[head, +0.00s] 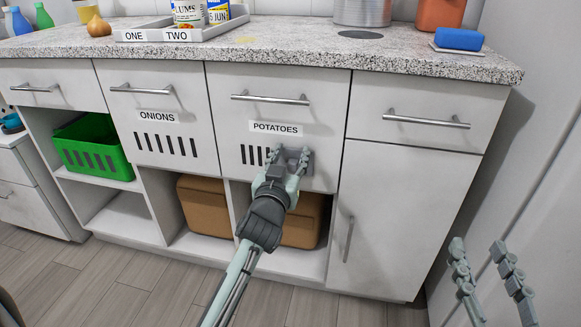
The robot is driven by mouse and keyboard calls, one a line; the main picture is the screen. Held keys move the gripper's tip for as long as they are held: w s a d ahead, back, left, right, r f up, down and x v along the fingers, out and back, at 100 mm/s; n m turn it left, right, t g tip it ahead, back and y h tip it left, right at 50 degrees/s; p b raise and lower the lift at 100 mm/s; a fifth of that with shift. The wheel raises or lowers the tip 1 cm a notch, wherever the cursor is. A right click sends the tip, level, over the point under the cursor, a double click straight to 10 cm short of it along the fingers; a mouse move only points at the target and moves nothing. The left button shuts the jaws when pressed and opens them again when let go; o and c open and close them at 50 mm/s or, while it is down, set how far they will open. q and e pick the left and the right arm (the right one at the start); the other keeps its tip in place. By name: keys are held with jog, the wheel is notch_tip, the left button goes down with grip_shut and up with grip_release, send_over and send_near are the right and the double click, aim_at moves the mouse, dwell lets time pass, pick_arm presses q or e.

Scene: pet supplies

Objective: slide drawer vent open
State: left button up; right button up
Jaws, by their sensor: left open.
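The drawer labelled POTATOES (275,127) is closed and has a vent with dark vertical slots (250,155) under its label. The left slots show dark; the right part of the vent is covered by my gripper and a grey piece (293,158), which looks like a slider tab. My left gripper (290,160) is open, its fingers on either side of the grey piece; I cannot tell if they touch it. My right gripper (485,250) is open and empty at the lower right, away from the drawers.
A drawer labelled ONIONS (157,117) with a slotted vent is to the left. The speckled counter (300,55) overhangs above. Below are a green crate (92,147) and brown boxes (205,207). A cabinet door (400,215) is at right.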

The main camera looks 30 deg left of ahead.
pick_arm(q)
notch_tip(320, 180, up, 6)
jog(key=shift+r, duration=0.1)
dwell(0.6)
